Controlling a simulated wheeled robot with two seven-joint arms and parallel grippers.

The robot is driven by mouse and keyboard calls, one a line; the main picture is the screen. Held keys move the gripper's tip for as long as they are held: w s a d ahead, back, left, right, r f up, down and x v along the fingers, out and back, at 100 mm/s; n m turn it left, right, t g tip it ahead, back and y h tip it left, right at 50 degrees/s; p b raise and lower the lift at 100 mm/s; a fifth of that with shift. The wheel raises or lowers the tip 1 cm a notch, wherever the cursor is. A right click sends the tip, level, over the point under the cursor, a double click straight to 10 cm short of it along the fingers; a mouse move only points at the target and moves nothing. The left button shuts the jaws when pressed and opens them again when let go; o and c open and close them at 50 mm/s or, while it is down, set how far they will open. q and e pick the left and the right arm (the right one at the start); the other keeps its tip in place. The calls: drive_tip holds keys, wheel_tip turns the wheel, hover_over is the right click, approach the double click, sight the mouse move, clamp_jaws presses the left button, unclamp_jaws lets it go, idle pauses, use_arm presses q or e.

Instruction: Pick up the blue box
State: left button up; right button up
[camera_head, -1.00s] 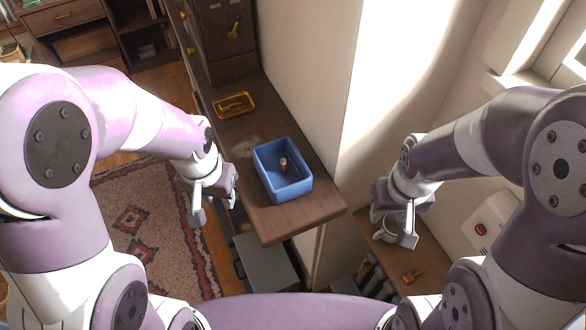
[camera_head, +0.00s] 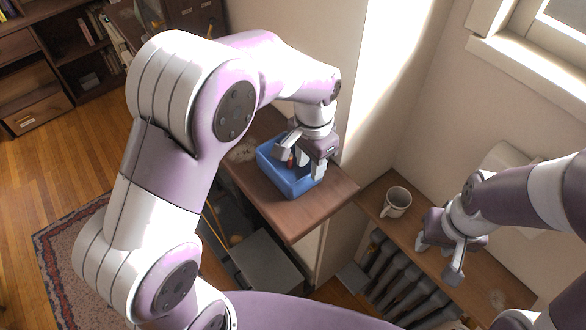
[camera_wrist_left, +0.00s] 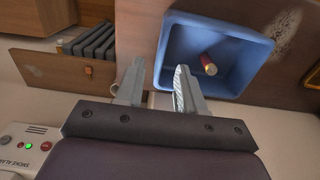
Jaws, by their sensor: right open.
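The blue box (camera_head: 285,180) is an open-topped bin on a wooden ledge; it also shows in the left wrist view (camera_wrist_left: 238,38). A small red and gold cylinder (camera_wrist_left: 208,64) lies inside it. My left gripper (camera_head: 301,163) is over the box's right side. In the left wrist view its fingers (camera_wrist_left: 158,72) are apart, one overlapping the box interior and one outside, with the box wall between them. Whether they touch the wall I cannot tell. My right gripper (camera_head: 439,262) is open and empty above the lower shelf at the right.
A white mug (camera_head: 396,202) stands on the lower wooden shelf (camera_head: 490,287) above a dark radiator (camera_head: 385,278). A pale wall (camera_head: 345,100) rises close behind the box. A grey box (camera_head: 262,262) is below the ledge's front edge.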

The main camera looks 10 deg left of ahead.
sight(307, 175)
use_arm(q)
drive_tip(key=f+p, duration=0.1)
drive_tip(key=f, duration=0.1)
drive_tip(key=p, duration=0.1)
drive_tip(key=shift+s+a+f+p, duration=0.3)
drive_tip(key=shift+s+f+p, duration=0.05)
drive_tip(key=shift+s+f, duration=0.05)
wheel_tip(307, 175, down, 3)
drive_tip(key=shift+r, duration=0.1)
drive_tip(key=shift+w+d+f, duration=0.15)
drive_tip(key=shift+w+f, duration=0.1)
drive_tip(key=shift+f, duration=0.1)
drive_tip(key=shift+s+r, duration=0.1)
drive_tip(key=shift+s, duration=0.05)
clamp_jaws()
